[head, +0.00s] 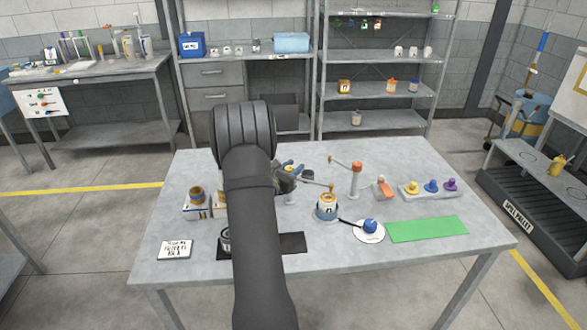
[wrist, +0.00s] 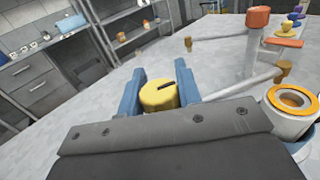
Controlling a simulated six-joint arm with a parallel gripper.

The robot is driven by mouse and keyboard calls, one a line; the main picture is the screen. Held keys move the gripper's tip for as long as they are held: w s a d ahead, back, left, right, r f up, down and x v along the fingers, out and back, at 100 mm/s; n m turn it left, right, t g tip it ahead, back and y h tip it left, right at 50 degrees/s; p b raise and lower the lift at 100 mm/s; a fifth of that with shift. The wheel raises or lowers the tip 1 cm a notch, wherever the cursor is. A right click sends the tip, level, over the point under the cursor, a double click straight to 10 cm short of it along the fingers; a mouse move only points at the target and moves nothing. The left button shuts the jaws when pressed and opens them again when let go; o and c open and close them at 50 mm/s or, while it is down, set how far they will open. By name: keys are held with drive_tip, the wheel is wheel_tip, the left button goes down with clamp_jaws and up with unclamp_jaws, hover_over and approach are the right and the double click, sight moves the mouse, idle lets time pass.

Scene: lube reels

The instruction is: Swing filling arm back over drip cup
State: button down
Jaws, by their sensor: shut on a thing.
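A post with a yellow cap (wrist: 158,97) stands between my gripper's blue fingers, and its lower part (head: 290,198) shows in the head view. My gripper (head: 299,170) is shut on this cap; its fingers also show in the wrist view (wrist: 161,68). From the post a thin grey filling arm (head: 315,182) reaches right, ending in a brass tip (head: 331,187). The tip shows in the wrist view (wrist: 282,69) near a white container with an orange ring (wrist: 290,103), also in the head view (head: 327,208). I cannot make out a drip cup; my arm hides part of the table.
An orange-capped post (head: 356,180) with its own arm stands behind and right. A white saucer (head: 360,238) with a blue-topped piece, a green mat (head: 428,229) and a tray of coloured pieces (head: 412,194) lie right. A black mat (head: 293,243) and a label card (head: 175,249) lie in front.

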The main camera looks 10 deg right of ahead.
drive_tip(key=shift+w+a+n+t+y, duration=0.1)
drive_tip(key=shift+a+n+t+y, duration=0.05)
drive_tip(key=shift+n+t+y, duration=0.95)
drive_tip(key=shift+w+a+n+t+y, duration=0.1)
drive_tip(key=shift+n+t+y, duration=0.4)
drive_tip(key=shift+n+y, duration=0.7)
drive_tip(key=shift+y, duration=0.5)
drive_tip(key=c, duration=1)
unclamp_jaws()
drive_tip(key=shift+c, duration=0.2)
drive_tip(key=shift+s+a, duration=0.1)
drive_tip(key=v, duration=1.7)
drive_tip(key=shift+s, duration=0.15)
drive_tip(key=shift+f, duration=0.1)
